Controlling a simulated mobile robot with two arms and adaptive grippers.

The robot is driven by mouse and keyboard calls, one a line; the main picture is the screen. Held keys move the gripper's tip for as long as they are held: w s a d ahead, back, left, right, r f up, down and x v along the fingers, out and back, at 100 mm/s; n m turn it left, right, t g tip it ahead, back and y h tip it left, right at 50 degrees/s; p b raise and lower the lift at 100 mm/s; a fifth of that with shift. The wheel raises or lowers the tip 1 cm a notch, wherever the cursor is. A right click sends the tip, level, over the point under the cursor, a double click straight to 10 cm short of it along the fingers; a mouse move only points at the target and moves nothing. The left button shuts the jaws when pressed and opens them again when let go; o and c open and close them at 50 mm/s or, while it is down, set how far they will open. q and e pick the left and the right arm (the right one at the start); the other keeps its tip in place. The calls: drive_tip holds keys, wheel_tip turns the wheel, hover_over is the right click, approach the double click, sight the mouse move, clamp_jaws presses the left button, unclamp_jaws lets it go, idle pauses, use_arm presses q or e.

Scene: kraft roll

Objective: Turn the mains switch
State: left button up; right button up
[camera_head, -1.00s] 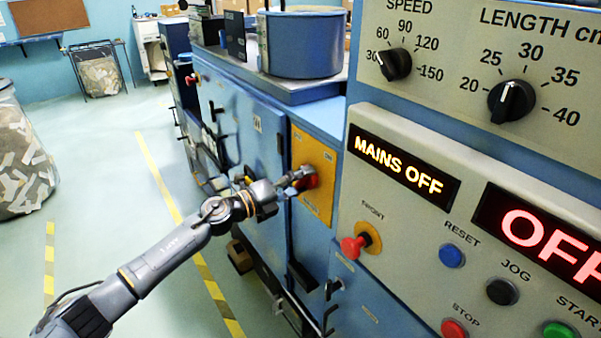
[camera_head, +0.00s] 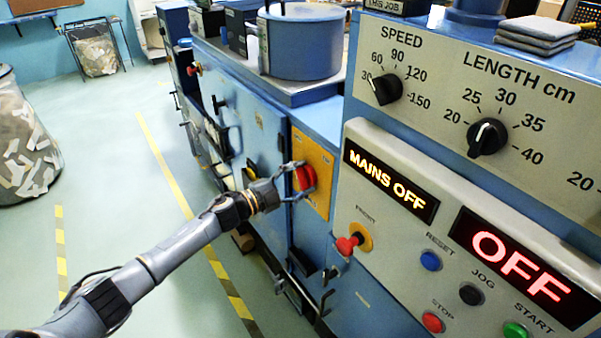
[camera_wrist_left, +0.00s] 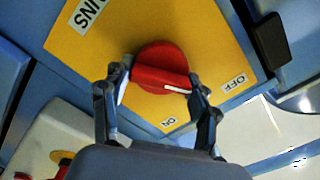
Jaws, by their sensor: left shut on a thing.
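The mains switch is a round red knob (camera_head: 304,178) with a raised grip bar, on a yellow plate (camera_head: 318,159) on the side of the blue machine. In the left wrist view the red knob (camera_wrist_left: 160,68) shows a white pointer line on its bar, directed between the OFF and ON labels. My left gripper (camera_head: 296,181) is at the knob. In the left wrist view its two fingers (camera_wrist_left: 160,82) are shut on the bar, one at each end. The display (camera_head: 390,181) reads MAINS OFF. My right gripper is not in view.
The control panel right of the switch carries a red FRONT knob (camera_head: 350,243), a blue RESET button (camera_head: 430,261), a red STOP button (camera_head: 432,322) and a green START button (camera_head: 515,330). A second display (camera_head: 522,265) reads OFF.

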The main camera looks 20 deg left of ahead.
use_arm(q)
drive_tip(key=shift+r+n+p, duration=0.1)
drive_tip(key=shift+n+p, duration=0.55)
drive_tip(key=shift+n, duration=0.65)
drive_tip(key=o, duration=1.1)
drive_tip(key=shift+w, duration=0.1)
drive_tip(key=shift+o, duration=0.2)
drive_tip(key=v, duration=1.2)
